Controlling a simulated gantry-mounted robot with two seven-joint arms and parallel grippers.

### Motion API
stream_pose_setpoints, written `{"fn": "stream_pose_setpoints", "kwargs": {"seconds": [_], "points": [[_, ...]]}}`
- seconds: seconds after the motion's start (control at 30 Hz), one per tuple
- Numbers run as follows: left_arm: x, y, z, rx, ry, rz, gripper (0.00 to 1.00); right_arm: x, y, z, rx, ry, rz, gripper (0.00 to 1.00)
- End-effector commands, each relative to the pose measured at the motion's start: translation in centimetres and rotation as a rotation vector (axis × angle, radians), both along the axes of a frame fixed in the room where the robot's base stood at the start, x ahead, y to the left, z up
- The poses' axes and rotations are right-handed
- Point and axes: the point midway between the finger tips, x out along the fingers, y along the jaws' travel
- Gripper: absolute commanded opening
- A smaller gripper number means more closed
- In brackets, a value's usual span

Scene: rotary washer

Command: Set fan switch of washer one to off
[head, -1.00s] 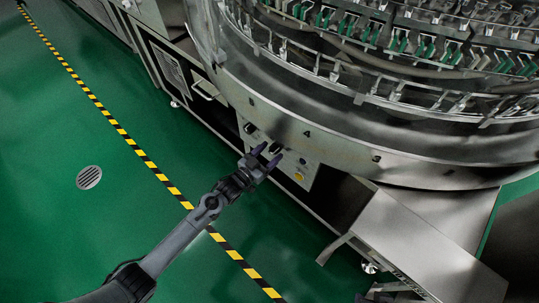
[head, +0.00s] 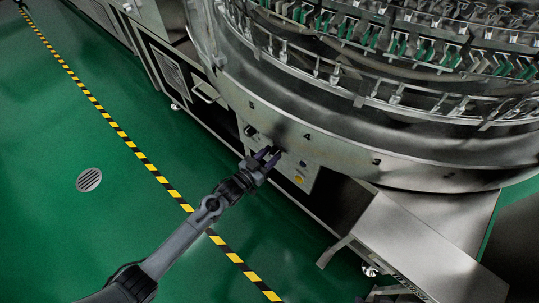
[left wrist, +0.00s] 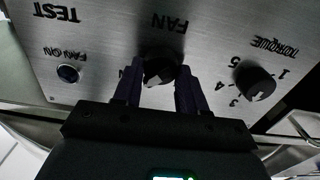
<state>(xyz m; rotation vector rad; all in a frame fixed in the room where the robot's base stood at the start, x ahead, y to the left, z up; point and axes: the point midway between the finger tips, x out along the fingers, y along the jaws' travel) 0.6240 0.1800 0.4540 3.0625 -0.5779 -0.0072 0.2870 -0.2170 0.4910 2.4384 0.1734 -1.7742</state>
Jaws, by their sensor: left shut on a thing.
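The washer's control panel (head: 305,176) is on the lower front of the round machine. In the left wrist view, the black fan switch (left wrist: 159,68) sits below the upside-down word FAN. My left gripper (head: 270,156) is at the panel, and in the left wrist view its two fingers (left wrist: 160,90) are on either side of the fan switch, shut on it. Part of the switch's lower side and the labels beside it are hidden by the fingers. My right gripper is not in view.
The torque knob (left wrist: 255,82) is right of the fan switch in the wrist view; the fan-on lamp (left wrist: 68,73) is left. A steel chute (head: 415,240) stands right. The green floor (head: 130,210) is clear.

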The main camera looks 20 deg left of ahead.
Motion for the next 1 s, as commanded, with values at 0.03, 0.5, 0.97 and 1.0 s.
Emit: {"fn": "stream_pose_setpoints", "kwargs": {"seconds": [0.03, 0.5, 0.97, 1.0], "points": [[0.0, 0.0, 0.1, -0.014, 0.006, 0.001, 0.11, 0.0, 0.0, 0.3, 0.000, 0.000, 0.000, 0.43], [0.1, 0.1, 0.4, -0.330, 0.130, 0.002, 0.11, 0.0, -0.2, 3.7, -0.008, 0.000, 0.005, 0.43], [0.1, 0.2, 0.1, -0.738, 0.289, 0.001, 0.11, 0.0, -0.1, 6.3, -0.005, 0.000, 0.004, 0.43], [0.1, 0.2, 0.1, -0.773, 0.302, 0.001, 0.11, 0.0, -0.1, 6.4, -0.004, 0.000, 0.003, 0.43]]}}
